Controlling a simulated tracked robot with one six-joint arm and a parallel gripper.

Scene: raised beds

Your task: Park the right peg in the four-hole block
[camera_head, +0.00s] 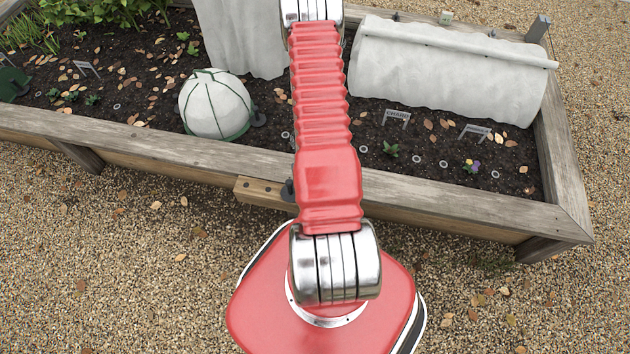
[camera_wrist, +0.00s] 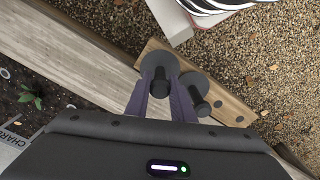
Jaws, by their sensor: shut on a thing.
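In the head view one dark peg (camera_head: 289,190) shows partly behind my arm, which hides my gripper. I cannot tell whether the held peg is seated in a hole.
The raised bed's wooden edge (camera_head: 450,200) runs alongside the block. A white netted dome (camera_head: 215,104) and a white fleece tunnel (camera_head: 450,70) stand in the soil. Small label signs and plants are on the right. Gravel (camera_head: 120,260) in front is open.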

